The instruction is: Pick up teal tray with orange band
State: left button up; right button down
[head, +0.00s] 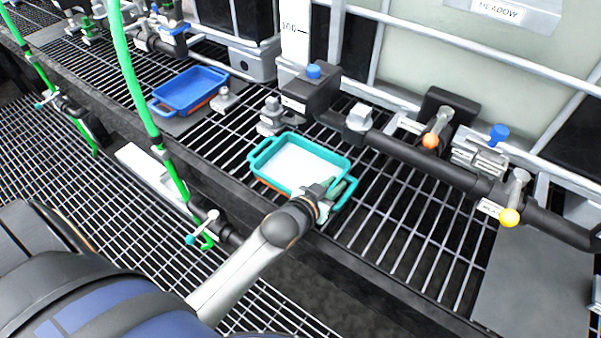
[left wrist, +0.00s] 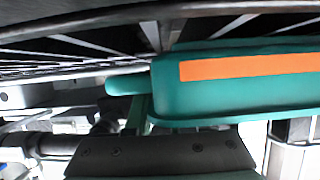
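The teal tray (head: 271,177) sits on the dark grating near its front edge in the head view. Its inside looks white, and a bit of the orange band (head: 263,184) shows on its near side. In the left wrist view the tray wall (left wrist: 170,92) and its orange band (left wrist: 250,65) are close up. My left gripper (head: 334,190) is at the tray's right end, by the handle. In the left wrist view the gripper (left wrist: 140,118) is close beside the protruding handle (left wrist: 125,84). The finger gap is hidden. My right gripper is not in view.
A blue tray (head: 188,90) stands farther left on the grating. Green hoses (head: 135,85) hang at left. Grating right of the tray is clear.

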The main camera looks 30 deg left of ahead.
pick_arm(q)
grip_shut()
dwell(1.4)
